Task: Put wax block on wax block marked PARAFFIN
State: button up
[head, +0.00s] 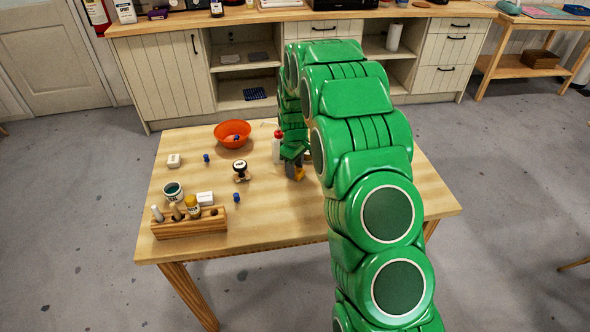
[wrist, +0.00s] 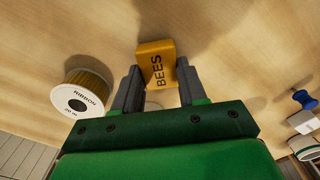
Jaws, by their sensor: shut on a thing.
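My gripper (head: 294,168) is shut on a yellow wax block (head: 299,174) over the right half of the table. In the wrist view the block (wrist: 156,66) is marked BEES and sits between the two fingers (wrist: 157,92). Two white blocks are in the head view: one (head: 174,160) near the table's left edge, another (head: 205,198) behind the wooden rack. Their lettering is too small to read, so I cannot tell which is marked PARAFFIN. A white block (wrist: 303,121) also shows at the wrist view's right edge.
On the table (head: 270,225) are an orange bowl (head: 232,133), a red-capped bottle (head: 277,147), a black-and-white item (head: 240,170), blue pins (head: 236,197), a jar (head: 173,191) and a wooden rack (head: 190,224). A ribbon spool (wrist: 82,93) stands left of my gripper. The table's front middle is clear.

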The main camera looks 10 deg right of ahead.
notch_tip(320, 180, up, 3)
jog(key=shift+r, duration=0.15)
jog(key=s+r, duration=0.9)
jog(key=s, duration=0.5)
jog(key=shift+r, duration=0.2)
